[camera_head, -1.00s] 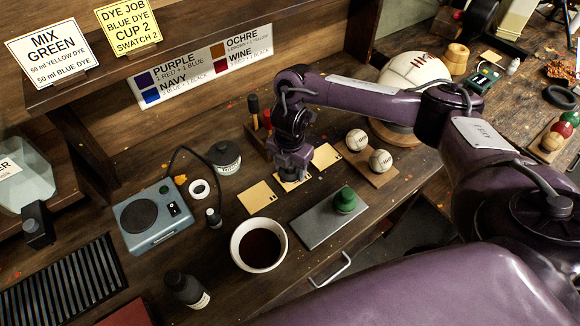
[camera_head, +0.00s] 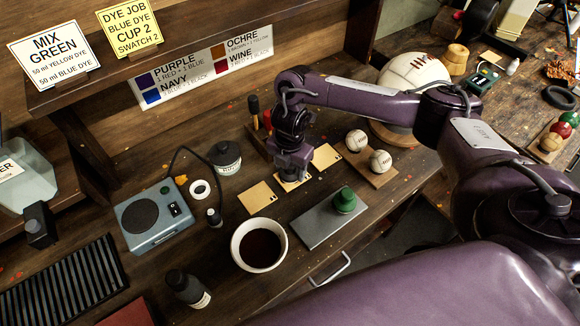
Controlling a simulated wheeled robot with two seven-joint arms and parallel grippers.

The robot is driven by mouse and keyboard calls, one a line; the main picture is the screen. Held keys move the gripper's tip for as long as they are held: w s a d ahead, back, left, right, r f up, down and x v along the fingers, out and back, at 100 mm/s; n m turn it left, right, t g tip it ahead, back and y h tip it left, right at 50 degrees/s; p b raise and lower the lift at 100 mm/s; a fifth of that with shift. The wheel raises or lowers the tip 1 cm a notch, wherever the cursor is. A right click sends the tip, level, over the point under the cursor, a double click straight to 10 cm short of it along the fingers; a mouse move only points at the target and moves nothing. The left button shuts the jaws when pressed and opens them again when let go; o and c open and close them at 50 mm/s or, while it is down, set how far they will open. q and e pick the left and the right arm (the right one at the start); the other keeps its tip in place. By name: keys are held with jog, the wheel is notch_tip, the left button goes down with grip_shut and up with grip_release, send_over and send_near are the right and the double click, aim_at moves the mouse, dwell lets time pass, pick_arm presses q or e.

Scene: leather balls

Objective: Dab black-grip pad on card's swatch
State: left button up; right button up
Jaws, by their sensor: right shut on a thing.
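My right gripper (camera_head: 292,172) points down over the middle card (camera_head: 284,186) of a row of three tan cards. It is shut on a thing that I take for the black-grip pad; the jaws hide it. I cannot tell whether it touches the card, whose swatch is mostly covered. The other two cards lie beside it, one nearer on the left (camera_head: 257,197) and one farther on the right (camera_head: 326,157). My left gripper is not in view.
A white bowl of dark liquid (camera_head: 259,246) and a grey plate with a green-grip pad (camera_head: 344,200) stand in front of the cards. A rack with black and red handles (camera_head: 256,136) is behind. Two white balls (camera_head: 368,152) sit right, a hotplate (camera_head: 152,217) left.

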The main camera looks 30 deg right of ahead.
jog(key=shift+r+p, duration=3.05)
jog(key=shift+r, duration=0.45)
jog(key=shift+f, duration=0.1)
